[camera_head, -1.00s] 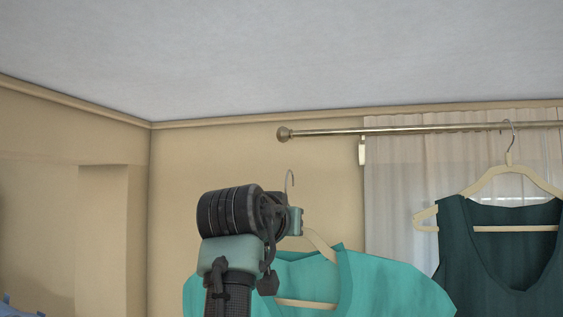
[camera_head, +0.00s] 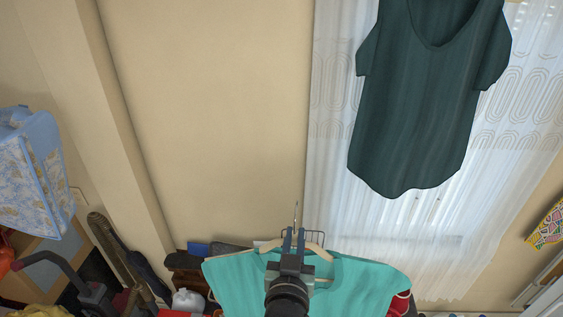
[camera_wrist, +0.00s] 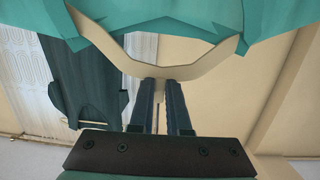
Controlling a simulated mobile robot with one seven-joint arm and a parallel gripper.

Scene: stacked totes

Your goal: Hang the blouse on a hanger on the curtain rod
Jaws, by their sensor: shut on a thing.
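A turquoise blouse (camera_head: 350,285) hangs on a cream hanger (camera_head: 316,250) at the bottom middle of the head view. My gripper (camera_head: 293,240) is shut on the hanger near its neck, with the metal hook (camera_head: 296,212) sticking up above the fingers. In the wrist view, the fingers (camera_wrist: 161,92) meet the middle of the cream hanger (camera_wrist: 195,68), and the turquoise blouse (camera_wrist: 270,18) spreads along the top. The curtain rod is out of the head view now.
A dark green top (camera_head: 420,110) hangs at the upper right before the white curtain (camera_head: 335,130); it also shows in the wrist view (camera_wrist: 85,80). A blue patterned bag (camera_head: 35,175) and clutter are at lower left. Bare wall (camera_head: 210,120) lies between.

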